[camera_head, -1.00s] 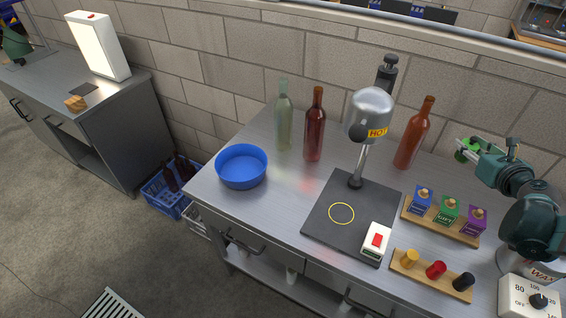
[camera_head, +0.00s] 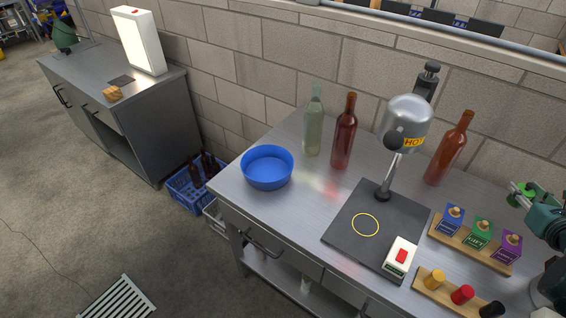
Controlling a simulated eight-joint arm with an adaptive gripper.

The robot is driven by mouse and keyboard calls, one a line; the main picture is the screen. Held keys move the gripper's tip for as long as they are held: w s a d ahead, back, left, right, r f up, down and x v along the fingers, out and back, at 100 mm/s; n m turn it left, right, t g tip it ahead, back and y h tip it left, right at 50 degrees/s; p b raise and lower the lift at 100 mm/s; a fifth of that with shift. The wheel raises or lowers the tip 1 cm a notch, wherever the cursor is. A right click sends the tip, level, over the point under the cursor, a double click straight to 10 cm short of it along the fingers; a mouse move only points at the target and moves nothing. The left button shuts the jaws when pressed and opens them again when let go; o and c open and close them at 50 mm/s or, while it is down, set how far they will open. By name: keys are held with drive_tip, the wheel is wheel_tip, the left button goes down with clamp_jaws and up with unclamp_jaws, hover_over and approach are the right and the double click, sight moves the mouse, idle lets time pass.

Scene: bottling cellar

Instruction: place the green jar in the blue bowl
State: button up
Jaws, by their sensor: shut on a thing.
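The blue bowl (camera_head: 267,181) stands upright near the left end of the steel bench and looks empty. My gripper (camera_head: 520,194) is at the right edge of the view, above the bench and far to the right of the bowl. It is shut on the green jar (camera_head: 516,201), of which only small green parts show between and beside the fingers. The jar is apart from the bowl.
Clear bottle (camera_head: 312,130), red bottle (camera_head: 344,138) and orange-brown bottle (camera_head: 448,152) stand along the wall. A lamp marked HOT (camera_head: 406,125) rises from a dark plate (camera_head: 350,245). A box rack (camera_head: 465,253) and a stopper rack (camera_head: 430,302) stand at right.

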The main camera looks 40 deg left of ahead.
drive_tip(key=shift+s+a+r, duration=0.1)
drive_tip(key=shift+s+a, duration=0.05)
drive_tip(key=shift+a, duration=0.35)
drive_tip(key=shift+s+a, duration=0.15)
drive_tip(key=shift+a, duration=0.3)
drive_tip(key=s+a+r+n+g+y+p, duration=0.1)
drive_tip(key=s+a+r+n+g+y, duration=0.15)
drive_tip(key=s+a, duration=0.8)
drive_tip(key=s+a+r+n+g+y, duration=0.1)
drive_tip(key=s+a+n+g+y, duration=0.25)
drive_tip(key=s+a, duration=0.65)
drive_tip(key=s+a+r+n+g+y+p, duration=0.15)
drive_tip(key=s+a+n, duration=0.35)
drive_tip(key=a, duration=1)
drive_tip(key=s+a+f+n+g+y+b, duration=0.15)
drive_tip(key=s+a, duration=0.25)
drive_tip(key=a, duration=0.9)
drive_tip(key=s+a+g+b, duration=0.1)
drive_tip(key=s+a+b, duration=0.15)
drive_tip(key=a, duration=1.05)
drive_tip(key=s+a+g+b, duration=0.1)
drive_tip(key=s+a, duration=0.4)
drive_tip(key=a, duration=0.8)
drive_tip(key=w+a+p, duration=0.3)
drive_tip(key=w, duration=0.3)
drive_tip(key=shift+w+r+p, duration=0.15)
drive_tip(key=shift+p, duration=0.15)
drive_tip(key=shift+f+b, duration=0.75)
drive_tip(key=shift+f, duration=2.4)
